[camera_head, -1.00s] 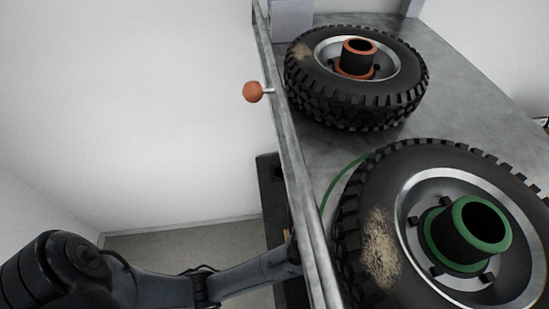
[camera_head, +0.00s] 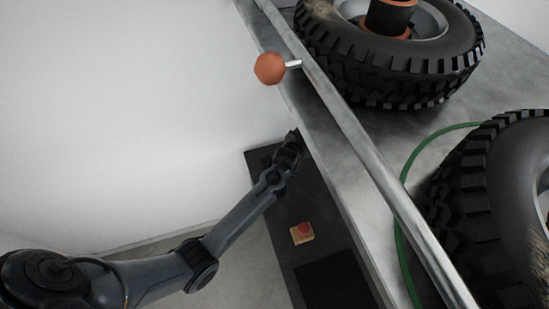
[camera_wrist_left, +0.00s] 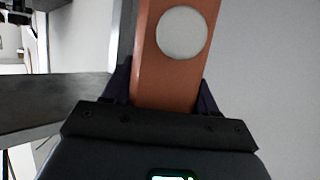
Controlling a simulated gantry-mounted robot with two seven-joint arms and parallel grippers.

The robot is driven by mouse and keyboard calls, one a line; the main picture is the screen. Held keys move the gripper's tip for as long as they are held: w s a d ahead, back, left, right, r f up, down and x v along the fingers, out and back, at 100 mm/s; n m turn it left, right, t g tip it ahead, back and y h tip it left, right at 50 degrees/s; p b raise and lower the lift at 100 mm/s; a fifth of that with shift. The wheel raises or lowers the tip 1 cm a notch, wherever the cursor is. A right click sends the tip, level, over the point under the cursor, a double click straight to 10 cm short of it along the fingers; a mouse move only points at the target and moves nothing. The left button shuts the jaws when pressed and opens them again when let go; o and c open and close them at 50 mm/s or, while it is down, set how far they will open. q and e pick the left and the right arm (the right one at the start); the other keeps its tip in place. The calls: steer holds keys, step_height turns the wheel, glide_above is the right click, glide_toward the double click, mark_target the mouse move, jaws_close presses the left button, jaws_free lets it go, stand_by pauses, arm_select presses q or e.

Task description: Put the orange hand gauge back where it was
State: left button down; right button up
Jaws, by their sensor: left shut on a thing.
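In the left wrist view, the orange hand gauge (camera_wrist_left: 160,75), a long orange body with a round white disc, sits between the two dark fingers of my left gripper (camera_wrist_left: 166,92). The gripper is shut on its lower part, and the far end runs out of the top of the picture. In the head view my left arm reaches up to the edge of the grey table (camera_head: 340,185). Its end is dark and small beside that edge, and the gauge cannot be made out there. My right gripper is not in view.
An orange ball (camera_head: 270,68) on a short rod sticks out from the metal rail (camera_head: 350,125) along the table edge. Two black tyres lie on the table, one behind (camera_head: 400,80) and one at right (camera_head: 475,215). A green hose (camera_head: 411,165) curves between them. A red button (camera_head: 304,230) lies below.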

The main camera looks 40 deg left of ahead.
arm_select(q)
steer(key=s+a+f, duration=0.4)
steer(key=a+f, duration=0.6)
steer(key=shift+a+f, duration=0.3)
steer(key=shift+f, duration=0.05)
steer(key=shift+f, duration=0.15)
steer(key=shift+c, duration=1.6)
jaws_free()
